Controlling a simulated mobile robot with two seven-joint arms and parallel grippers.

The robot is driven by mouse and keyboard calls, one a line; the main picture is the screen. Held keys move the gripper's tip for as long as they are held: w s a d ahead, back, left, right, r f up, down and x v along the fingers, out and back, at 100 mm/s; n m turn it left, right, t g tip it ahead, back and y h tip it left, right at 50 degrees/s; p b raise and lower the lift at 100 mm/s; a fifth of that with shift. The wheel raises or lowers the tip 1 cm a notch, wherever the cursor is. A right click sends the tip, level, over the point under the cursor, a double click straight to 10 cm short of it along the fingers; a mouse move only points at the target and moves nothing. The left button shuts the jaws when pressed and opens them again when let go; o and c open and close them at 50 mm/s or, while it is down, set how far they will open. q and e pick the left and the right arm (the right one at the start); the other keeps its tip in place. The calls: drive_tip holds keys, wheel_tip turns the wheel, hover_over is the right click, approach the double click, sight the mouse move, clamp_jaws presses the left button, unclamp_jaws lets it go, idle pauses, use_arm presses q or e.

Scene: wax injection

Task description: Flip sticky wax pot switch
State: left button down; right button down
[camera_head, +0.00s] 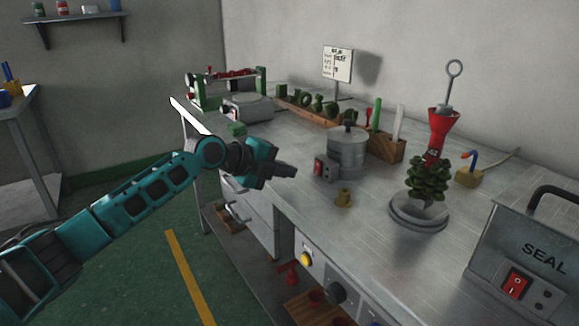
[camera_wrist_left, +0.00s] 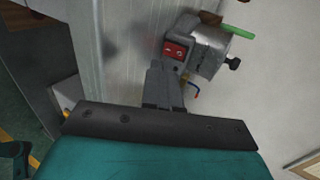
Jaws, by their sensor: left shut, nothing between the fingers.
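The wax pot (camera_head: 347,150) is a grey metal cylinder with a dark lid knob, standing on the metal bench. Its red switch (camera_head: 319,168) is on a small grey box at the pot's left front. In the left wrist view the pot (camera_wrist_left: 208,50) lies just beyond the fingers, and the red switch (camera_wrist_left: 175,51) faces them. My left gripper (camera_head: 294,172) is shut and empty, a little left of the switch; it also shows in the left wrist view (camera_wrist_left: 160,68). Whether the fingertips touch the switch box, I cannot tell. My right gripper is not in view.
A green wax tree with a red funnel (camera_head: 431,170) stands on a round base to the right. A sealing machine (camera_head: 535,255) is at the right front. A wooden tool block (camera_head: 385,146) is behind the pot.

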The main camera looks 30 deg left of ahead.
use_arm(q)
drive_tip(key=r+v, duration=0.1)
drive_tip(key=v, duration=0.6)
drive_tip(key=shift+r, duration=0.2)
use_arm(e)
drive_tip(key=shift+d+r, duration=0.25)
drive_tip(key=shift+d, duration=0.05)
use_arm(q)
drive_tip(key=shift+s+p, duration=0.2)
drive_tip(key=shift+p, duration=0.1)
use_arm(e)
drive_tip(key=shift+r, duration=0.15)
